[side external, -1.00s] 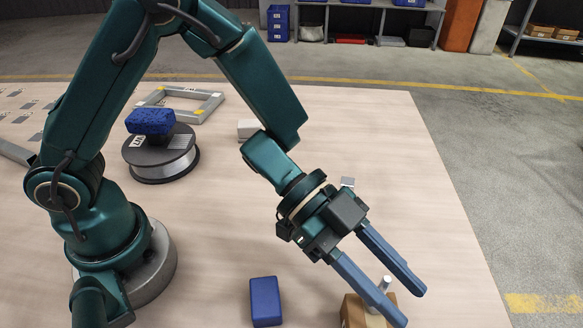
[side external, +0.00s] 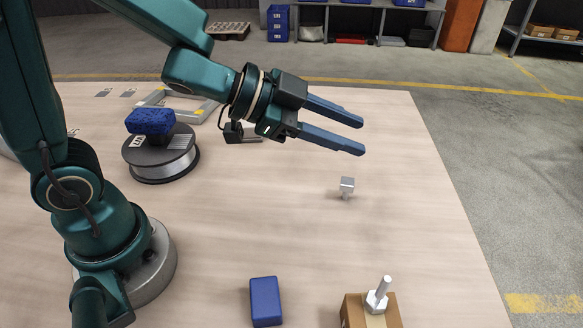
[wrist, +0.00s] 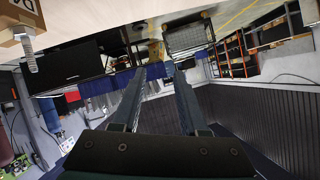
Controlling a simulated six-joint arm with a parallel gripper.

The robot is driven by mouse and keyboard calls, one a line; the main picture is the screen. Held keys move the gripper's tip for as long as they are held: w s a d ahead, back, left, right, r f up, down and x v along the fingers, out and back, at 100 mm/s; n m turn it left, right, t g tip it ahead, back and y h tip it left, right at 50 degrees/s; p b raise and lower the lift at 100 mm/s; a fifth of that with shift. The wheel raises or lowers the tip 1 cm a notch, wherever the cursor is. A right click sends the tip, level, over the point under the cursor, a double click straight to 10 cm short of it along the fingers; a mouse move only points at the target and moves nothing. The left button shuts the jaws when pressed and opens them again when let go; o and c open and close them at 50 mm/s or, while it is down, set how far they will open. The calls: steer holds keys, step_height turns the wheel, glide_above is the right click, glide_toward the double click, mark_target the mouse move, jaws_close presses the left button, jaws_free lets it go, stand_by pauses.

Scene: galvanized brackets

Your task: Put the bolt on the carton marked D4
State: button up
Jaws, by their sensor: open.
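The silver bolt (side external: 378,295) stands upright, head down, on top of the brown carton (side external: 352,312) at the bottom of the side view. In the wrist view the bolt (wrist: 28,53) shows at the top left against the carton (wrist: 10,36), whose partly cut-off label seems to read D4. My gripper (side external: 362,137) is open and empty, up above the table and well clear of the bolt and carton. Its two fingers (wrist: 157,74) are apart in the wrist view with nothing between them.
A blue block (side external: 265,301) lies left of the carton. A small grey metal piece (side external: 347,187) stands mid-table. A spool (side external: 160,162) carries a dark blue lumpy item (side external: 151,121), with a grey frame (side external: 196,103) behind. The table's right side is clear.

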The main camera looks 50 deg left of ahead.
steer(key=s+a+r+n+t+y, duration=0.1)
steer(key=a+n+y, duration=0.3)
steer(key=a, duration=0.1)
steer(key=s+a+r+n+y, duration=0.2)
steer(key=a+n+y, duration=0.15)
steer(key=a, duration=0.25)
steer(key=s+d+f+n+g, duration=0.1)
steer(key=s+f+n+g, duration=0.1)
steer(key=s, duration=0.4)
steer(key=s+f+n+g, duration=0.1)
steer(key=s+n+g, duration=0.1)
steer(key=s, duration=0.5)
steer(key=shift+d+f+g, duration=0.35)
steer(key=shift+g, duration=0.55)
